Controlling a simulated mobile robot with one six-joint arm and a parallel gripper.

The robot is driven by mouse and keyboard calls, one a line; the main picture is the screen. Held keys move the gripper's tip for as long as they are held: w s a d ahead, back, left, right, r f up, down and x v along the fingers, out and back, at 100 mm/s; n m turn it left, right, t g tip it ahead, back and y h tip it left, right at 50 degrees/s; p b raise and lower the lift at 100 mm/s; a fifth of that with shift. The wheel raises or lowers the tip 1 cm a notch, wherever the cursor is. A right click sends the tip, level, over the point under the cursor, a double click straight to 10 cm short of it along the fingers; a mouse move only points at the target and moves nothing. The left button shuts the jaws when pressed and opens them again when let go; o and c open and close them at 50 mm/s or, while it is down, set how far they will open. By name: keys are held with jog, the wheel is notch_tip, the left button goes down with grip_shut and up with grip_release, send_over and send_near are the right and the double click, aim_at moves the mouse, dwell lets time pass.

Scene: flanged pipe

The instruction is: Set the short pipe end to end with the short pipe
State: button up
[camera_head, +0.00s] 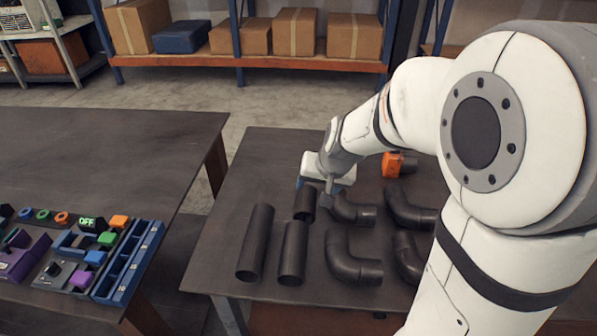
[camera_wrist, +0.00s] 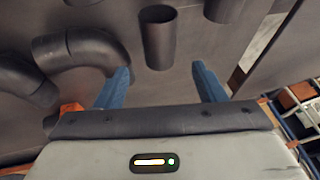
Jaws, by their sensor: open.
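A short dark pipe (camera_head: 305,205) is just below my gripper (camera_head: 314,190) in the head view, its far part close to the fingers. In the wrist view the same pipe (camera_wrist: 159,40) lies in line with the gap between my two blue fingers. My gripper is open and holds nothing. I cannot tell whether the fingers flank the pipe's end. A second straight pipe (camera_head: 292,255) lies in front of the first, roughly in line with it. A longer-looking straight pipe (camera_head: 255,243) lies to its left.
An orange part (camera_head: 391,165) is at the back right. The table's (camera_head: 222,250) left strip is bare. A second table (camera_head: 110,150) on the left holds colourful parts and a blue tray (camera_head: 130,262).

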aim_at(308, 198)
jog(key=shift+m, duration=0.3)
jog(key=w+f, duration=0.2)
jog(key=f, duration=0.1)
jog(key=w+f+b, duration=0.1)
jog(key=w+f, duration=0.1)
jog(key=shift+a, duration=0.35)
jog(key=x, duration=0.5)
jog(key=b+x, duration=0.1)
jog(key=x, duration=0.1)
jog(key=shift+s+f, duration=0.25)
jog(key=shift+f, duration=0.05)
jog(key=shift+c, duration=0.4)
jog(key=c, duration=0.9)
jog(key=shift+r, duration=0.2)
jog(key=shift+c, duration=0.6)
